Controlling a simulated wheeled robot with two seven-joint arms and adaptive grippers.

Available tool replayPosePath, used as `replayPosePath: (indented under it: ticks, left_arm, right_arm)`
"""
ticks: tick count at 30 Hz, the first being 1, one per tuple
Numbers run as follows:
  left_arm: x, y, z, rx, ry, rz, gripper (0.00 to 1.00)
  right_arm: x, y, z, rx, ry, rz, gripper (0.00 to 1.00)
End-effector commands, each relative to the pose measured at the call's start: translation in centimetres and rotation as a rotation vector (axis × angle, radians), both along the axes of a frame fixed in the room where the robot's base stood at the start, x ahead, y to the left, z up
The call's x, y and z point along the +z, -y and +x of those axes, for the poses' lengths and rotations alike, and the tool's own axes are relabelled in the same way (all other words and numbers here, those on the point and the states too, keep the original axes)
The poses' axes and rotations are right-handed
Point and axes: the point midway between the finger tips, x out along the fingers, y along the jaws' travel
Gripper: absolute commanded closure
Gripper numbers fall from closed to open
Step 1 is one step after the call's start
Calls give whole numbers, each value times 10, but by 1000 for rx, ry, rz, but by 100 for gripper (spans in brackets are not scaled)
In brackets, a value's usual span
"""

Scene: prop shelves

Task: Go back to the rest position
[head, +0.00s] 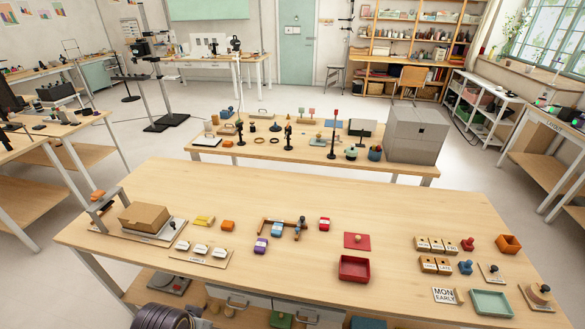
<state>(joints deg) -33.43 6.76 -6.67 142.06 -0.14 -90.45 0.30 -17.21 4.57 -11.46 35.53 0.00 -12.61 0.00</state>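Neither of my grippers shows in the head view. A dark ridged round part (165,317) is cut off at the bottom edge, left of centre; I cannot tell whether it belongs to me. The wooden table (330,205) stands in front of me with props spread over it. No prop on it is seen held by a gripper.
The table holds a brown box (144,217), a red tray (354,268), a green tray (491,303), an orange bin (508,244) and several small blocks and stamps. A second table behind carries a grey cabinet (416,135). Open floor (90,235) lies to the left.

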Motion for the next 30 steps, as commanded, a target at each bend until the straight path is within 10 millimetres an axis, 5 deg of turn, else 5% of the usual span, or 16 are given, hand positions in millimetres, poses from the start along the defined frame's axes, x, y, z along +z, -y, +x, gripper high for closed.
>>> replayPosePath:
  ticks: [14,30]
  left_arm:
    - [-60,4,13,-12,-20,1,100]
    - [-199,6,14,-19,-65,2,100]
  right_arm:
    - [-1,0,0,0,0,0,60]
    - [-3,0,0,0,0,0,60]
